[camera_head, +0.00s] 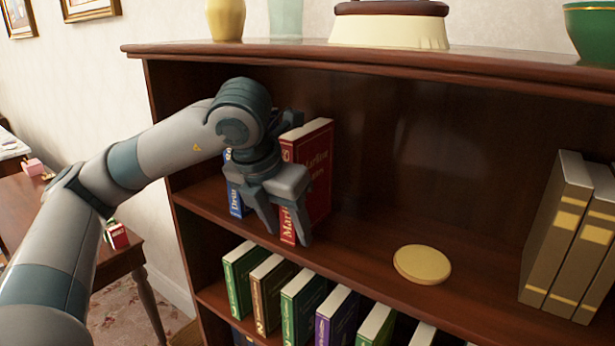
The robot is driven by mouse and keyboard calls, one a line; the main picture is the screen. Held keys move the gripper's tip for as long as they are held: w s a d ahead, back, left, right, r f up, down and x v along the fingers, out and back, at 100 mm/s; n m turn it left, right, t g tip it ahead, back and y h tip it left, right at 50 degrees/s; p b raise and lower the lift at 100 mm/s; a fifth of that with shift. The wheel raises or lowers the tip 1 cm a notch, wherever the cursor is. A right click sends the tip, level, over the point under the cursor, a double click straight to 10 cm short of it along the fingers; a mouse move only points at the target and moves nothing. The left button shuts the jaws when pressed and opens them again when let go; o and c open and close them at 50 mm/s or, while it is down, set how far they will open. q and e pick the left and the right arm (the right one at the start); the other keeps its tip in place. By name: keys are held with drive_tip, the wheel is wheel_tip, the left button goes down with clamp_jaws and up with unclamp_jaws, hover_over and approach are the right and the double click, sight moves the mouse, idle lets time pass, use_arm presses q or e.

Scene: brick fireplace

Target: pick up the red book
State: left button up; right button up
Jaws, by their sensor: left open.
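The red book (319,173) stands upright on the upper shelf of a dark wood bookcase, toward its left side. White and gold lettering shows on its spine. My left gripper (288,236) is in front of the book with its fingers pointing down. The fingers are open, and one of them overlaps the book's spine in the picture. I cannot tell whether it touches the book. The gripper hides part of the spine. My right gripper is not in view.
A blue book (234,190) stands just left of the red one. A round yellow disc (422,265) lies on the shelf (365,250) to the right. Tan books (560,235) stand at the far right. Several books fill the lower shelf. The upper shelf's middle is mostly clear.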

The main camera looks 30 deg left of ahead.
use_arm(q)
drive_tip(key=shift+w+f, duration=0.1)
drive_tip(key=shift+f, duration=0.1)
idle(0.6)
drive_tip(key=shift+f, duration=0.1)
clamp_jaws()
